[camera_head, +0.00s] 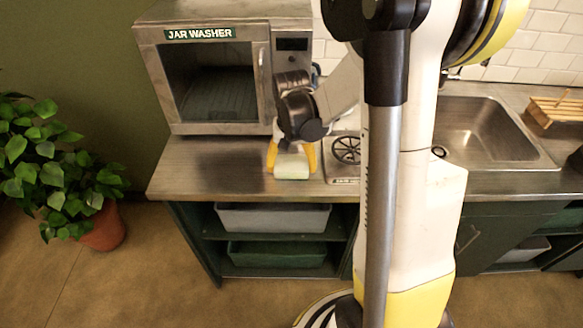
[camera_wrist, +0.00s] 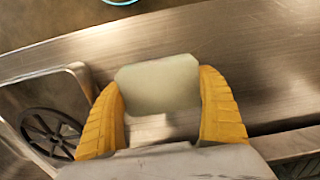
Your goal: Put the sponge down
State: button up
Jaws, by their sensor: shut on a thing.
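The sponge is a pale, whitish-green block (camera_head: 292,165) low over the steel counter (camera_head: 190,165), in front of the jar washer's right side. My gripper (camera_head: 292,158) has its yellow fingers on either side of it. In the wrist view the sponge (camera_wrist: 160,84) sits between the two yellow fingertips of my gripper (camera_wrist: 160,90), which are shut on it. I cannot tell whether its underside touches the counter.
A jar washer (camera_head: 200,33) stands at the back of the counter. A black wheel-shaped fitting (camera_head: 346,149) lies right of the sponge, with a sink (camera_head: 480,130) farther right. The counter left of the sponge is clear. A blue-rimmed round object (camera_wrist: 120,2) shows at the wrist view's top edge.

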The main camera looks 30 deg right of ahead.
aim_at(291, 163)
jog(key=shift+f, duration=0.2)
jog(key=o, duration=1.2)
jog(key=shift+o, duration=0.2)
jog(key=shift+r, duration=0.1)
notch_tip(291, 163, up, 12)
jog(key=p, duration=0.4)
jog(key=s+a+r+n+t, duration=0.6)
jog(key=s+a, duration=0.5)
jog(key=a, duration=0.2)
notch_tip(291, 163, up, 2)
jog(key=shift+a+n+t, duration=0.25)
jog(key=shift+n+t, duration=0.15)
jog(key=shift+t, duration=0.2)
jog(key=shift+f, duration=0.1)
